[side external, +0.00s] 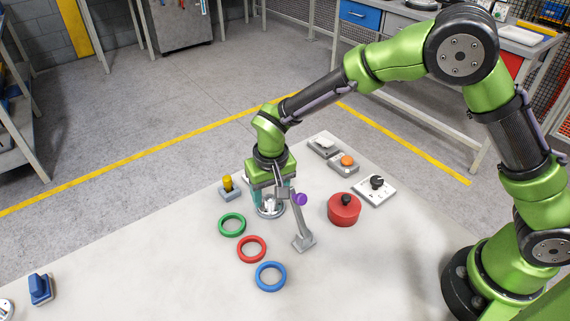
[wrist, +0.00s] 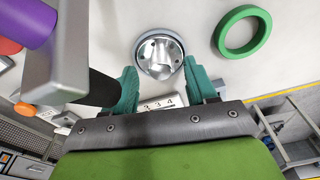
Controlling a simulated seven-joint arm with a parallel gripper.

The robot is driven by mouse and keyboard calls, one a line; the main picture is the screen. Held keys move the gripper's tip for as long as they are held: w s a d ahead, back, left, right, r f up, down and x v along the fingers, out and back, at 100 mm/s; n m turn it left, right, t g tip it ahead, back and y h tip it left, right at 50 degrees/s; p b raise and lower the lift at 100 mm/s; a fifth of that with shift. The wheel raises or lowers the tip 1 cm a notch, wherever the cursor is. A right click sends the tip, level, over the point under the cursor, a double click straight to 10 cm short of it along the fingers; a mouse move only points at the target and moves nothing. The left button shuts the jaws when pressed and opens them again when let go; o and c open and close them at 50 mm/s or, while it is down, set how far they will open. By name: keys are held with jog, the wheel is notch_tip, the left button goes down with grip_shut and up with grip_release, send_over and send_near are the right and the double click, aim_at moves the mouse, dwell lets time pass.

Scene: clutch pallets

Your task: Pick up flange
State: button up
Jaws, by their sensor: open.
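The flange (wrist: 159,53) is a round, shiny metal piece with a hollowed centre, lying on the pale table. In the wrist view it sits between the fingertips of my open gripper (wrist: 160,68), with a gap visible on each side. In the side view the flange (side external: 270,209) shows low beneath my gripper (side external: 271,196), partly covered by the fingers. The teal fingers point down around it. I cannot tell their exact height above the table.
A grey lever with a purple knob (side external: 300,199) stands close beside my gripper. Green (side external: 232,224), red (side external: 251,249) and blue (side external: 270,276) rings lie nearby. A red round pot (side external: 344,209) and several control boxes stand to the right. The table's left front is mostly clear.

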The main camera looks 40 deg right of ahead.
jog(key=shift+f, duration=0.3)
jog(key=shift+c, duration=0.5)
grip_shut()
jog(key=shift+w, duration=0.1)
jog(key=shift+r, duration=0.1)
